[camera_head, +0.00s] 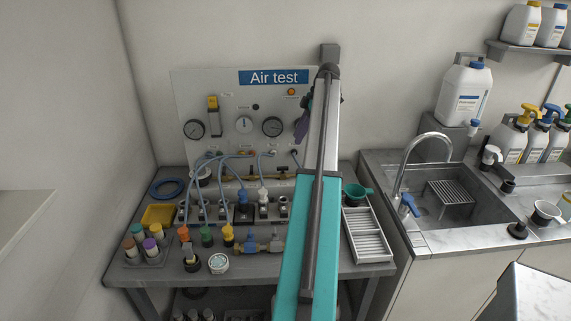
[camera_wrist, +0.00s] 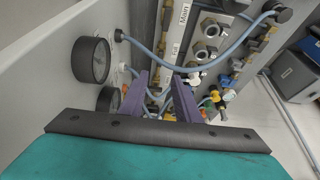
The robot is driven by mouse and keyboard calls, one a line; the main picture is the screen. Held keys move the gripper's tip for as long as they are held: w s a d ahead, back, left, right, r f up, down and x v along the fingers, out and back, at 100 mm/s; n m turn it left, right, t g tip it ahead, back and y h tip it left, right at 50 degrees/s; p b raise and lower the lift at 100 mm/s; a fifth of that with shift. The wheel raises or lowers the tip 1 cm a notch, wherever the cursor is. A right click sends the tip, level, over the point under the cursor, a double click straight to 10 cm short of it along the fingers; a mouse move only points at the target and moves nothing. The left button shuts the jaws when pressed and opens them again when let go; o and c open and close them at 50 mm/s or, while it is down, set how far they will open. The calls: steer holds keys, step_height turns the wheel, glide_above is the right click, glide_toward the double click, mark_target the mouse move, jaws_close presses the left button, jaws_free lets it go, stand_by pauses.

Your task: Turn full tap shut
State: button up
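The Air test panel (camera_head: 225,105) stands upright at the back of the bench, with gauges, brass pipework (camera_head: 265,177) and blue hoses. I cannot make out a tap marked "full" in either view. My arm covers the panel's right side in the head view. My gripper (camera_wrist: 163,84) has two purple fingers, apart with nothing seen between them. It is close in front of the panel's right part; one purple finger also shows beside the arm in the head view (camera_head: 302,126). In the wrist view a "Main" label (camera_wrist: 184,16) lies beyond the fingers, near brass fittings (camera_wrist: 166,18).
A dark gauge (camera_wrist: 92,60) and a blue hose (camera_wrist: 175,62) are close to my fingers. Coloured-top fittings (camera_head: 206,234) and a brass valve with a blue handle (camera_head: 275,244) are on the bench. A slatted white tray (camera_head: 367,235) is right; a sink (camera_head: 470,205) stands beyond.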

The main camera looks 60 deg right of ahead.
mark_target(285, 167)
steer(key=shift+f, duration=0.1)
steer(key=p+x, duration=0.3)
steer(key=x, duration=1)
steer(key=shift+w+f+p, duration=0.1)
steer(key=shift+f+p, duration=0.25)
steer(key=shift+p, duration=0.05)
steer(key=shift+c, duration=0.2)
steer(key=shift+d+r, duration=0.1)
jaws_close()
